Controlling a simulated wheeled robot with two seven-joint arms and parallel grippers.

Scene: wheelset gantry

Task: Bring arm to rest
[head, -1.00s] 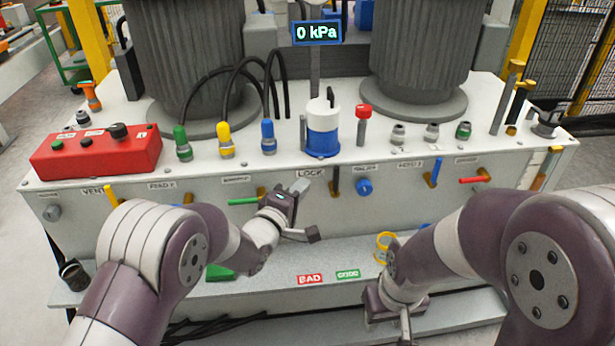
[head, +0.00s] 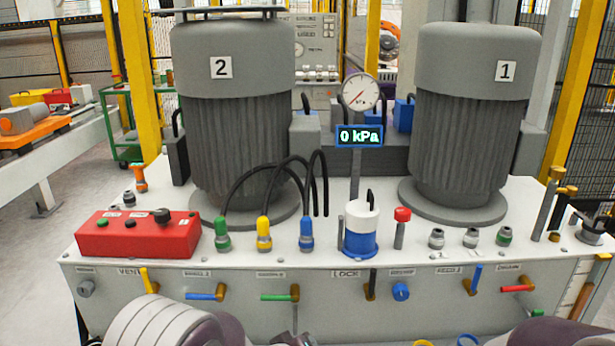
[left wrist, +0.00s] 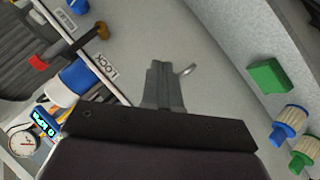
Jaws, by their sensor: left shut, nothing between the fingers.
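My left arm comes in at the bottom of the head view, mostly cut off by the lower edge. In the left wrist view my left gripper (left wrist: 163,85) is shut and empty. It points over the grey front face of the gantry cabinet, clear of the levers, with the LOCK label (left wrist: 106,66) to its left. My right arm shows only as a dark link (head: 548,335) at the bottom right of the head view. My right gripper is below the picture.
The cabinet top (head: 340,250) carries a red button box (head: 138,235), hose plugs, a blue-white canister (head: 361,230) and two grey motors. Coloured levers line its front. The display (head: 359,136) reads 0 kPa. A green block (left wrist: 270,77) and capped cylinders (left wrist: 292,120) lie right in the wrist view.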

